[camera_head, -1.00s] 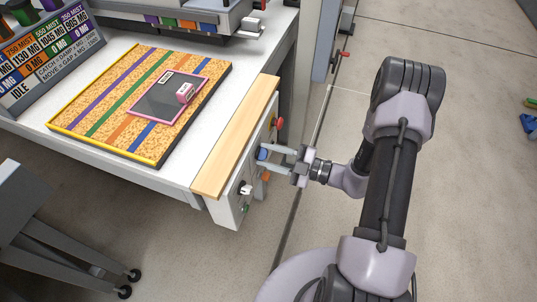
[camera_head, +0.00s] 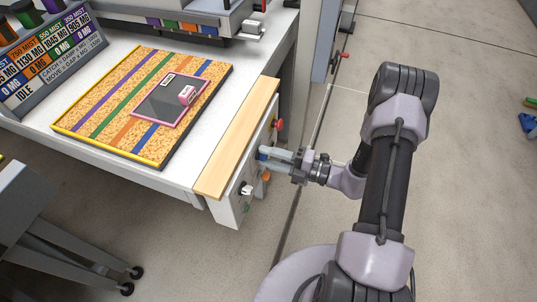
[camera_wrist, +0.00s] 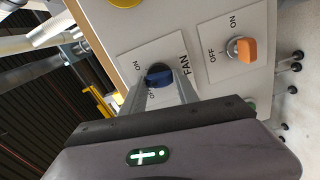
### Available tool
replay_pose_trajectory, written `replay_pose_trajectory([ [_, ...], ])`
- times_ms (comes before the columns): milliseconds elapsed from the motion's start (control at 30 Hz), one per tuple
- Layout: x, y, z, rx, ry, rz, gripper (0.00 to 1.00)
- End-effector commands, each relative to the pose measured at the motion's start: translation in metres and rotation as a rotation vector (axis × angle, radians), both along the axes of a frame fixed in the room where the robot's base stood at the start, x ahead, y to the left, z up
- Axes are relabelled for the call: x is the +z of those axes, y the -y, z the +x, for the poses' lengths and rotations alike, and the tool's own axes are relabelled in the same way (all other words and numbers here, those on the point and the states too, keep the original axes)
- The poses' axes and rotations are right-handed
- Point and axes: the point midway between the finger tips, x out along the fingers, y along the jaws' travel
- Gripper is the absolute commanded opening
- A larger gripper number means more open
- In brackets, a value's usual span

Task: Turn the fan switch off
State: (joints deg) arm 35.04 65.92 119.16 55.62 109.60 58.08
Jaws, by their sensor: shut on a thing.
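The fan switch is a blue rotary knob (camera_wrist: 158,74) on a white plate marked FAN, ON and OFF in the wrist view. It sits on the side panel (camera_head: 236,203) of the bench, where the blue knob (camera_head: 262,154) shows only partly in the head view. My gripper (camera_head: 268,159) reaches it from the right. In the wrist view my gripper (camera_wrist: 160,86) has one finger on each side of the knob and is shut on it. The knob's lower part is hidden by the fingers, and its exact pointing is hard to tell.
An orange knob (camera_wrist: 243,49) with its own ON and OFF marks is beside the fan plate. A red button (camera_head: 279,124) and a white switch (camera_head: 246,190) are on the same panel. A wooden strip (camera_head: 240,135) tops it.

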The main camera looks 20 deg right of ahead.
Motion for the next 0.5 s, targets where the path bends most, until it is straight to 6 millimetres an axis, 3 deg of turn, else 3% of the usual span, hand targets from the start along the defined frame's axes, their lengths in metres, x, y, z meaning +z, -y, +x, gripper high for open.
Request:
replay_pose_trajectory([
  [500,-0.0017,0.0001,0.0000,0.000,0.390,-0.283,0.00],
])
